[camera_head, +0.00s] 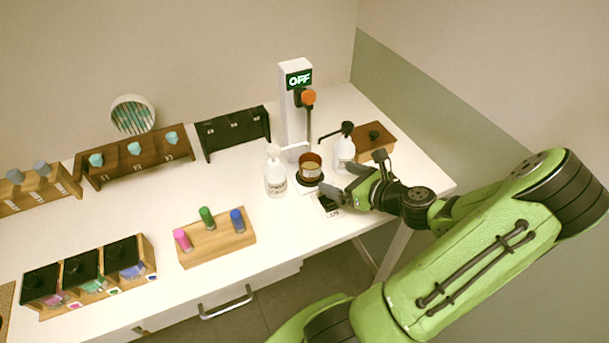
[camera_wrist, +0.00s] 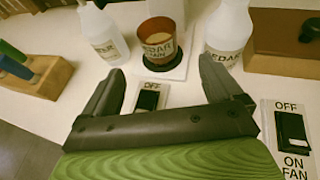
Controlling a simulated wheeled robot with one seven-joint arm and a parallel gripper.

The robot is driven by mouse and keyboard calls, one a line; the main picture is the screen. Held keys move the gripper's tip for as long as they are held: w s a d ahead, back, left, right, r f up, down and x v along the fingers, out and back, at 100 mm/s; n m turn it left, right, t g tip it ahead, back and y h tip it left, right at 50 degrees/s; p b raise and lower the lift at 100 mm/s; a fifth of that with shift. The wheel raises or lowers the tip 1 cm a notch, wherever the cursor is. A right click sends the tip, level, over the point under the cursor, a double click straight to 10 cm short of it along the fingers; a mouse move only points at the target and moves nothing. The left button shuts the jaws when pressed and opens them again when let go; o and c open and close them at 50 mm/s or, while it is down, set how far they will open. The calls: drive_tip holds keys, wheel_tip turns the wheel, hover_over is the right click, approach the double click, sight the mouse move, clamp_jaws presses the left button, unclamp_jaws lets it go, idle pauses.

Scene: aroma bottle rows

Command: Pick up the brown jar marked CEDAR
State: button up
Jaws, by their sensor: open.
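The brown jar (camera_head: 310,166) stands on a black round pad on the white base of the OFF post. My gripper (camera_head: 338,181) is open and empty, just in front of the jar. In the wrist view my gripper (camera_wrist: 162,88) has its two fingers spread, with the jar beyond and between their tips. The jar stands upright and is not touched, as far as I can see.
White bottles stand close on either side of the jar, left (camera_head: 275,172) and right (camera_head: 344,152). The post (camera_head: 296,110) rises behind it. A black switch (camera_wrist: 148,98) lies in front. A wooden box (camera_head: 374,140) is at right, a wooden vial rack (camera_head: 217,240) at left.

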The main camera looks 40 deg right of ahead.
sight(318, 171)
drive_tip(key=b+x, duration=0.2)
drive_tip(key=x, duration=0.9)
drive_tip(key=shift+w+a+f, duration=0.1)
drive_tip(key=shift+w+f, duration=0.1)
drive_tip(key=shift+f, duration=0.1)
drive_tip(key=shift+r, duration=0.1)
drive_tip(key=shift+c, duration=0.9)
drive_tip(key=c, duration=1)
drive_tip(key=shift+c, duration=0.2)
